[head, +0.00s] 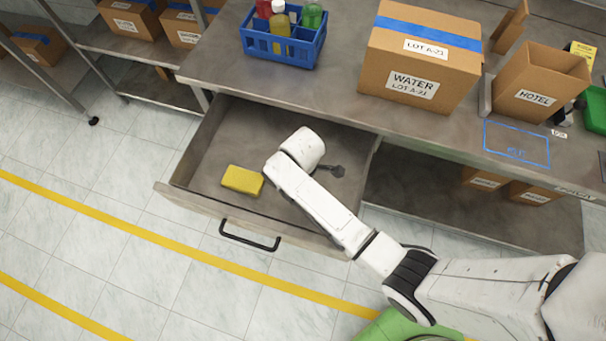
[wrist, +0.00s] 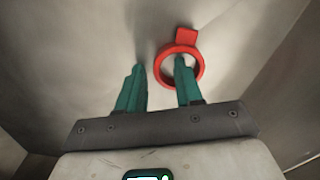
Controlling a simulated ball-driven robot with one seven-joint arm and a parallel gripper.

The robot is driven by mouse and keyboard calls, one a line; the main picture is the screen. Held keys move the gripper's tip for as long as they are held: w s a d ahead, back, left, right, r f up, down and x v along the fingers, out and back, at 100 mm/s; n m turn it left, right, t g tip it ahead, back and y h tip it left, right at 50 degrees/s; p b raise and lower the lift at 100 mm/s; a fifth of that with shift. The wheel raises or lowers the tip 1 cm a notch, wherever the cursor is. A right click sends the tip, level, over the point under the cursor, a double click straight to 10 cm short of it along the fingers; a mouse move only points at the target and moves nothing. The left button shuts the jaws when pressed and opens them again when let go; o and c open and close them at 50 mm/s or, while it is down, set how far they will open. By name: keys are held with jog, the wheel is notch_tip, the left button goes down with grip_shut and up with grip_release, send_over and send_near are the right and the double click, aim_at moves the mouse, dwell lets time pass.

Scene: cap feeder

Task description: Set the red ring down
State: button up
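The red ring (wrist: 170,80), with a square red tab, shows in the wrist view just beyond my gripper (wrist: 162,65), against the grey drawer surface. The two green fingers stand apart with a clear gap between them, so my gripper is open. The right fingertip overlaps the ring's opening and crosses its near rim; I cannot tell whether it is inside the ring or only in front of it. The left finger is clear of the ring. In the head view my arm reaches into the open drawer (head: 215,155), and the ring is hidden there.
A yellow block (head: 242,180) lies in the drawer, left of my arm. On the bench above stand a blue crate (head: 283,50) with bottles, a WATER box (head: 420,60) and an open HOTEL box (head: 540,85). The drawer's left floor is mostly free.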

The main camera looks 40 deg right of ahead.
notch_tip(320, 180, up, 12)
jog(key=s+d+r+m, duration=0.1)
jog(key=s+d+m, duration=0.2)
jog(key=s+m, duration=0.3)
jog(key=s+d+r+m+t, duration=0.1)
jog(key=s+d+m, duration=0.3)
jog(key=s, duration=0.8)
jog(key=shift+s+d+r+m+p, duration=0.2)
jog(key=shift+s+m+p, duration=0.15)
jog(key=shift+m, duration=0.85)
jog(key=shift+a, duration=0.1)
